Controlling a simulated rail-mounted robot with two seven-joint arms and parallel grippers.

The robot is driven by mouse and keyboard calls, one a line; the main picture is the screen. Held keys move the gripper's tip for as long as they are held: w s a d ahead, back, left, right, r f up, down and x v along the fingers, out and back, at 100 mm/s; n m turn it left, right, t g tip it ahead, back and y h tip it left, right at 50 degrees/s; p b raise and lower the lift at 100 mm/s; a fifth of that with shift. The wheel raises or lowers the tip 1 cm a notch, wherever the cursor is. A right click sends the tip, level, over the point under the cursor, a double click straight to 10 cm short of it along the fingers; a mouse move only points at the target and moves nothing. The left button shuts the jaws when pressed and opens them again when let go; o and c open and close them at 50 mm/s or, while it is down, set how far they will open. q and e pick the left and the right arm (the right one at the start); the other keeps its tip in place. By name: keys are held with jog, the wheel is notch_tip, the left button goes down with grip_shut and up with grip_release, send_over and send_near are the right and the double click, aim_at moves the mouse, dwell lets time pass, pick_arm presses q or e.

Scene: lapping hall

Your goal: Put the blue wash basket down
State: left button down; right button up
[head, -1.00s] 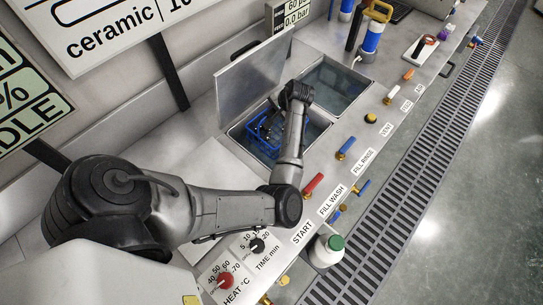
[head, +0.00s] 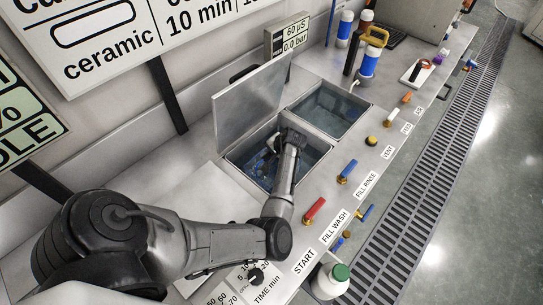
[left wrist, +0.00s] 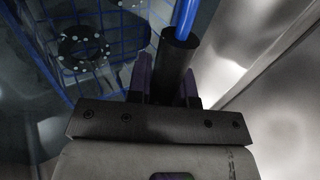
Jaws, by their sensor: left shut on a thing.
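The blue wash basket (head: 259,165) is a wire basket down inside the near tank (head: 233,157), mostly hidden by my left arm and the tank's wall. In the left wrist view its blue mesh (left wrist: 112,42) fills the upper left, with a dark ring-shaped part dotted with pale spots in it. My left gripper (left wrist: 167,78) is shut on the basket's black handle grip (left wrist: 179,55), from which a blue rod rises. In the head view my left wrist hides the fingers. I cannot tell whether the basket touches the tank floor. My right gripper is not in view.
A raised metal lid (head: 250,98) stands beside the near tank. A second liquid-filled tank (head: 332,108) lies behind it. Red (head: 314,210) and blue (head: 347,170) valve handles line the counter at right. A white bottle with a green cap (head: 331,279) stands at the front.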

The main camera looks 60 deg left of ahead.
pick_arm(q)
notch_tip(320, 180, down, 2)
jog(key=shift+f, duration=0.15)
dwell(0.3)
jog(key=c, duration=1)
grip_release()
jog(key=shift+p+v, duration=1.35)
jog(key=shift+v, duration=4.75)
jog(key=shift+s+a, duration=0.1)
